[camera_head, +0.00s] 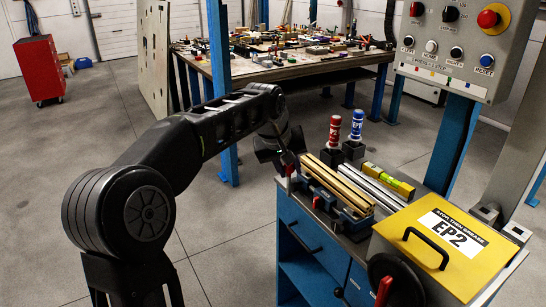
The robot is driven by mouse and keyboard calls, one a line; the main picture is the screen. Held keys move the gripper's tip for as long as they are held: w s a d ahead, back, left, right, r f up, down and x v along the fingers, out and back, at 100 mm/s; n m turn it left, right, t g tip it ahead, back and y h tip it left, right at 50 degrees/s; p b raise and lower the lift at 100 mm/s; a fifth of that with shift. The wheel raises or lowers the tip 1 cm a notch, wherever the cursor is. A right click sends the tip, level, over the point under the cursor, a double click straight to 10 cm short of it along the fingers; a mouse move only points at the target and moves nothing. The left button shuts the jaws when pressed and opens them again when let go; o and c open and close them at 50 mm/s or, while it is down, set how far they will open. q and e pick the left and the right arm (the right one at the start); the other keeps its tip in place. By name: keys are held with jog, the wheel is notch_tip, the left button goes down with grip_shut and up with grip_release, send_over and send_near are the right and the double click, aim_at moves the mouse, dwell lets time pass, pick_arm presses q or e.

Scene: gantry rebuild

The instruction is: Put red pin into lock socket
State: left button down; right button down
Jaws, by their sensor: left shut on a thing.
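My left gripper (284,158) is at the left end of the blue workbench (297,222), beside the bundle of brass-coloured bars. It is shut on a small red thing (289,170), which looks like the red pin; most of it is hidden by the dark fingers. A red labelled cylinder (335,130) and a blue labelled cylinder (357,125) stand upright in black blocks at the back of the bench. Two grey metal sockets (485,213) sit at the right, behind the yellow box; I cannot tell which part is the lock socket. My right gripper is not in view.
The brass bars (345,184) lie in a blue vise, with silver bars and a yellow level (388,180) beside them. A yellow EP2 box (413,226) fills the bench's right side. A control panel (452,45) hangs above. Open floor lies left.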

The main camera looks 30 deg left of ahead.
pick_arm(q)
jog(key=s+d+f+m+h, duration=0.1)
jog(key=d+f+m+h, duration=0.1)
jog(key=d+f+m, duration=0.2)
jog(key=s+d+f+m+h, duration=0.1)
jog(key=d+f+m, duration=0.3)
jog(key=d+f, duration=0.5)
jog(key=d+h, duration=0.1)
jog(key=d, duration=0.3)
jog(key=shift+s+f+m+g, duration=0.25)
jog(key=shift+m+g, duration=0.05)
jog(key=shift+g, duration=0.1)
jog(key=shift+d, duration=0.1)
